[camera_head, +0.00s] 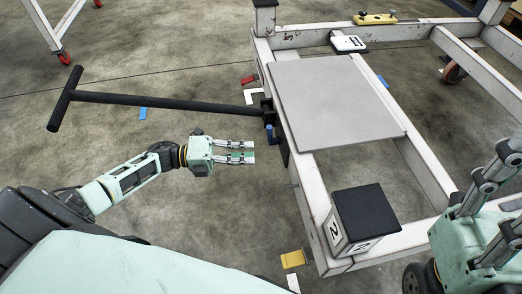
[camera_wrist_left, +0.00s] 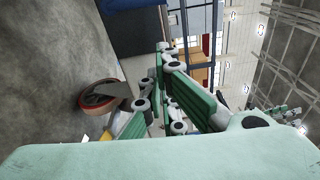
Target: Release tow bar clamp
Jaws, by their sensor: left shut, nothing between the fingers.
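The black tow bar (camera_head: 165,101) with a T-shaped handle reaches from the left to the white trolley frame (camera_head: 305,190) in the head view. At its frame end is a dark clamp with a small blue part (camera_head: 269,130); its details are too small to tell. My left gripper (camera_head: 252,152) is shut and empty, below the bar and a little left of the clamp, apart from both. Its green-padded fingers fill the middle of the left wrist view (camera_wrist_left: 170,100). My right gripper (camera_head: 512,190) stands over the trolley's right side, its fingers spread and empty.
A grey plate (camera_head: 335,98) lies on the trolley. A black-topped numbered box (camera_head: 364,213) sits on its near corner, and a yellow part (camera_head: 375,18) on its far beam. A caster wheel (camera_wrist_left: 100,97) shows in the left wrist view.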

